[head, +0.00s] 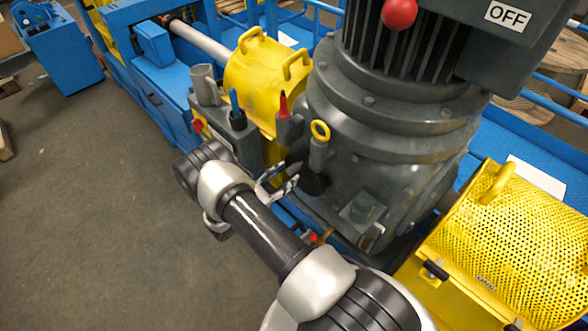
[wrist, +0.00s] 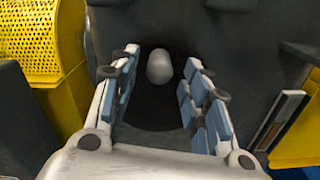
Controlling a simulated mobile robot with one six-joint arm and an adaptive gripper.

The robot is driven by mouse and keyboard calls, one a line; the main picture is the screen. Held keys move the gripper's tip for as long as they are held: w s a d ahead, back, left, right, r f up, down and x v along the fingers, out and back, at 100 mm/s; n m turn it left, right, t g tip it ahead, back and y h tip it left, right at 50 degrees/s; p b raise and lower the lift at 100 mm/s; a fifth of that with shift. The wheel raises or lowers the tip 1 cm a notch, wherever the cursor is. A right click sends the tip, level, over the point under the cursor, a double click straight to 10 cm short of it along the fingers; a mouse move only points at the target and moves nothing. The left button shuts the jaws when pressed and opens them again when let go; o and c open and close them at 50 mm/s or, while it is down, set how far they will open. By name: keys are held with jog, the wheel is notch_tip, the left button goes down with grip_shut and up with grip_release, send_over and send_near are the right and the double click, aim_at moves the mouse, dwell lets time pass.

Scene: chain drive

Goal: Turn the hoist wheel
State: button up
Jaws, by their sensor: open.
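My gripper (head: 287,177) is at the front of the grey gearbox housing (head: 395,135), below the big motor. In the wrist view my gripper (wrist: 161,57) has its two blue-padded fingers spread, with one on each side of a pale rounded knob (wrist: 159,66). The knob stands in front of a dark round disc (wrist: 152,108) on the grey housing. In the head view a dark round part (head: 315,182) shows just right of my fingertips. It may be the hoist wheel, but I cannot tell for sure. No contact between fingers and knob is visible.
A yellow perforated guard (head: 520,235) stands at the right, and a yellow cover (head: 262,80) at the left. A red-tipped lever (head: 284,105) and a yellow ring (head: 320,131) rise close above my gripper. The motor box reads OFF (head: 508,16). Open floor (head: 90,200) lies at the left.

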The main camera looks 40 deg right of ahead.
aim_at(294, 169)
jog(key=shift+w+d, duration=0.15)
jog(key=shift+d, duration=1)
jog(key=shift+w+d, duration=0.15)
jog(key=shift+d, duration=0.95)
jog(key=shift+c, duration=0.2)
grip_shut()
